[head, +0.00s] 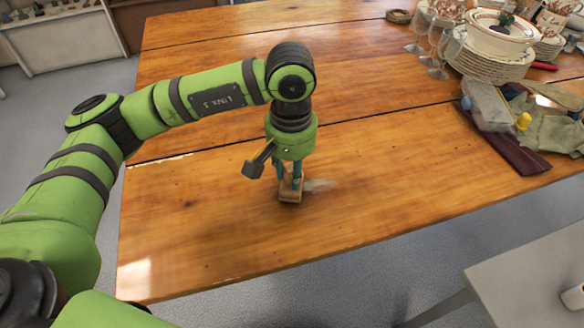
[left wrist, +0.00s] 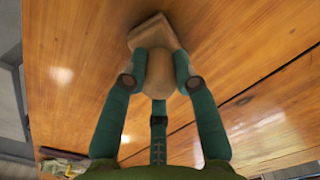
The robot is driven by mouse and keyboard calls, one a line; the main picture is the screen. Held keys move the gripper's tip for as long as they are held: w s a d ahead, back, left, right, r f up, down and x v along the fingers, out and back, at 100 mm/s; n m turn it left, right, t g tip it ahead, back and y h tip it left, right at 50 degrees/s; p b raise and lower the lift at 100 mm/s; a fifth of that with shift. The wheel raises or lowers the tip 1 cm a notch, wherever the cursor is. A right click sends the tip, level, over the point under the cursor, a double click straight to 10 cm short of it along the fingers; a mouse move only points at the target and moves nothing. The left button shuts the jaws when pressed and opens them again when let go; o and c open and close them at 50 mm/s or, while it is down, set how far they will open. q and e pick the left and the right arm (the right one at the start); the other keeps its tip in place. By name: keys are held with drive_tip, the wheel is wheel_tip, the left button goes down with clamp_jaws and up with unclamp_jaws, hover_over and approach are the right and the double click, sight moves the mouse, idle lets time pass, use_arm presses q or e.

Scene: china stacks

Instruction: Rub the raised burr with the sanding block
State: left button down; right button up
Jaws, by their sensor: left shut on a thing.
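The sanding block (head: 289,197) is a small tan wooden block, low at the tabletop near the middle of the head view. My left gripper (head: 289,183) points down from above and is shut on it. In the left wrist view the fingers (left wrist: 160,80) close around a rounded tan grip, with the flat block (left wrist: 153,33) beyond them. A pale, rough-looking patch (head: 320,185) lies on the wood just right of the block; it seems to be the burr, partly hidden by the block and gripper. Whether the block touches the wood is hard to tell. My right gripper is out of view.
The plank table (head: 200,220) is clear around the block. Stacked plates (head: 490,65), glasses (head: 437,45), a grey box (head: 487,105) and cloths (head: 550,130) crowd the right side. The table's front edge is close below the block.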

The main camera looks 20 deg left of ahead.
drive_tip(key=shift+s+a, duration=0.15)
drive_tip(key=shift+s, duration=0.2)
use_arm(q)
drive_tip(key=shift+r, duration=0.25)
drive_tip(key=shift+r+p, duration=1.15)
drive_tip(key=shift+r, duration=1.65)
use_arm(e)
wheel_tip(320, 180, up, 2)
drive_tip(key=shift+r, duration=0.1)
use_arm(q)
drive_tip(key=c, duration=1.9)
unclamp_jaws()
drive_tip(key=shift+c, duration=0.2)
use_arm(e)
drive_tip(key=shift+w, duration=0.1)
use_arm(q)
clamp_jaws()
